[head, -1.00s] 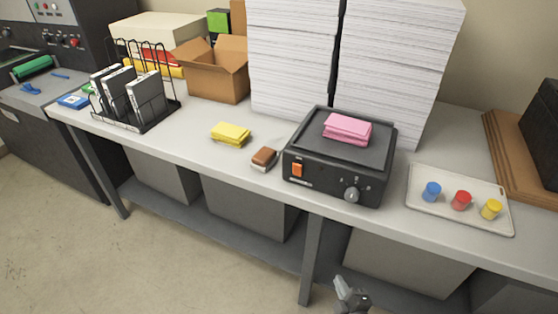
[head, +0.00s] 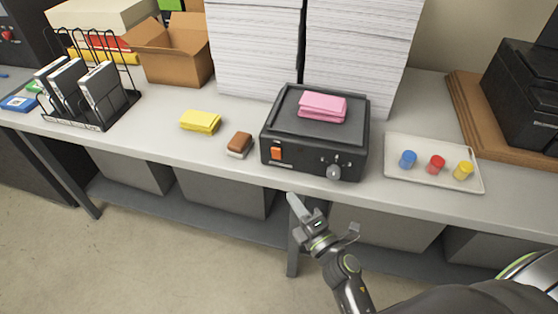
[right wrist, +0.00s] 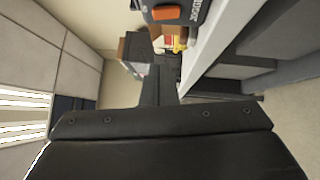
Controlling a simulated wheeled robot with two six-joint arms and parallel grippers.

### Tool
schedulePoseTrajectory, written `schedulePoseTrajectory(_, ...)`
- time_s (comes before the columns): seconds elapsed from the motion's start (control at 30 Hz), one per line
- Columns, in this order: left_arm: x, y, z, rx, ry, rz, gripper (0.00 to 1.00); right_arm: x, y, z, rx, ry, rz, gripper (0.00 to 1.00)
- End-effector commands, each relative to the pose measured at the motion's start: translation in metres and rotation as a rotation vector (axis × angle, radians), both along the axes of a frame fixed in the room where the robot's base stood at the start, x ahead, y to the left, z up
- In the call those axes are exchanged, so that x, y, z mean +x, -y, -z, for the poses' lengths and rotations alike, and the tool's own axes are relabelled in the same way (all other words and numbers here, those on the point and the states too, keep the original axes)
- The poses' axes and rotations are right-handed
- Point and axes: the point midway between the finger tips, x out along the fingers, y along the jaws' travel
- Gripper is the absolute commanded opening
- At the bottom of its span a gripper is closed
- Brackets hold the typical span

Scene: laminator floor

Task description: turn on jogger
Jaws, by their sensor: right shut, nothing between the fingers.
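The jogger (head: 314,137) is a black box with a tray top. It stands near the table's front edge with a pink paper stack (head: 322,107) on it. Its front has an orange switch (head: 276,153) on the left and a grey knob (head: 334,172) on the right. My right gripper (head: 294,202) is shut and empty, in front of and below the jogger's front, apart from it. In the right wrist view the jogger's corner with the orange switch (right wrist: 166,13) shows sideways at the top, beyond the gripper. My left gripper is not in view.
On the table (head: 180,145) are a yellow pad (head: 200,121), a brown-and-white eraser-like block (head: 239,144), a wire rack (head: 95,95), and a tray (head: 399,178) with blue, red and yellow pots. Tall paper stacks (head: 253,50) stand behind the jogger. Grey bins stand below.

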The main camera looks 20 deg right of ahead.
Motion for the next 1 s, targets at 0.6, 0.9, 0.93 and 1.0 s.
schedulePoseTrajectory(0.6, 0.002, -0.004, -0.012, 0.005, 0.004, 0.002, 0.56, 0.102, -0.014, -0.013, -0.003, 0.001, -0.002, 0.00)
schedulePoseTrajectory(0.9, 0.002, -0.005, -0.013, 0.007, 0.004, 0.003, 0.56, 0.124, 0.003, -0.017, 0.001, -0.001, 0.000, 0.00)
schedulePoseTrajectory(0.93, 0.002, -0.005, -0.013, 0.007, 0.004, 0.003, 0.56, 0.125, 0.003, -0.017, 0.001, -0.001, 0.000, 0.00)
schedulePoseTrajectory(1.0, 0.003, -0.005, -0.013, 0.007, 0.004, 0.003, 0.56, 0.125, 0.004, -0.017, 0.001, -0.002, 0.000, 0.00)
